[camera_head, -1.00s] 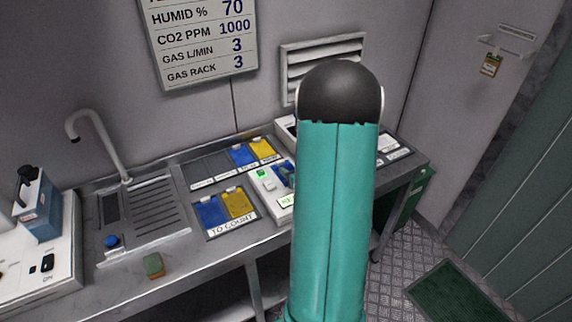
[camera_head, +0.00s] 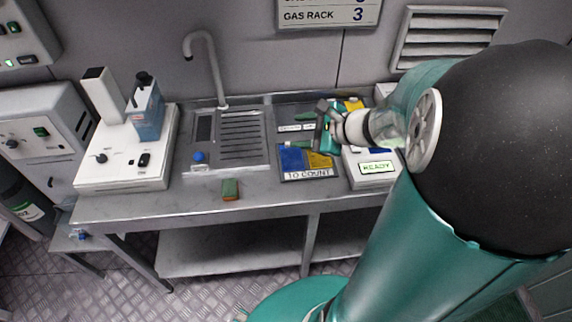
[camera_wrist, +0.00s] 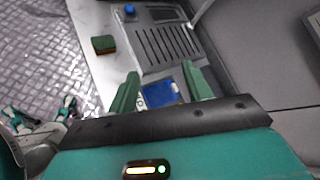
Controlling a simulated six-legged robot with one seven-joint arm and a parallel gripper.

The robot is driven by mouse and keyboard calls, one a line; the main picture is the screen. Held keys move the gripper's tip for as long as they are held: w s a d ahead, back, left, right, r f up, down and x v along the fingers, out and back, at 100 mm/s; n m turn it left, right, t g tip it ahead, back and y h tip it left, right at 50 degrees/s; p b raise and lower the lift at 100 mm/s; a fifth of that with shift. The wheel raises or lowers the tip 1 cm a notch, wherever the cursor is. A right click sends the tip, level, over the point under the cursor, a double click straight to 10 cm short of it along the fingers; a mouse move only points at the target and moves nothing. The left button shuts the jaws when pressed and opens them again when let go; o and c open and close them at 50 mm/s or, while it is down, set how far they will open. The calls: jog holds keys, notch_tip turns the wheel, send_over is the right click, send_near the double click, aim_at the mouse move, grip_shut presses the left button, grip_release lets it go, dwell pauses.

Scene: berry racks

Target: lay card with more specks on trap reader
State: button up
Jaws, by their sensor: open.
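In the head view, a blue card (camera_head: 292,158) and a yellow card (camera_head: 319,161) lie side by side in the tray marked TO COUNT (camera_head: 309,175). Their specks are too small to tell. The trap reader (camera_head: 374,182), a pale box with a lit READY sign, stands just right of the tray; something blue shows on its top, partly hidden by my arm. My gripper (camera_head: 318,143) is above the tray's back edge. In the wrist view, its green fingers (camera_wrist: 160,72) are apart and empty, with the blue card (camera_wrist: 160,93) showing between them, below.
A sink with a tap (camera_head: 222,75) and drainer is left of the tray. A green and brown sponge (camera_head: 230,190) lies near the bench's front edge. A white instrument (camera_head: 127,150) stands at the left. More trays and a yellow card (camera_head: 353,104) are behind my gripper.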

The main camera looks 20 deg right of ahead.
jog(key=s+a+r+n+g, duration=0.3)
jog(key=s+a+n+g, duration=0.3)
jog(key=a+n, duration=0.5)
jog(key=s+r+n+t+h, duration=0.1)
jog(key=s+r+n+h, duration=0.4)
jog(key=s+n, duration=0.3)
jog(key=n+h, duration=0.1)
jog(key=n, duration=0.1)
jog(key=shift+s+a+n, duration=0.15)
jog(key=shift+s+n, duration=0.05)
jog(key=shift+n, duration=0.2)
jog(key=shift+r, duration=0.1)
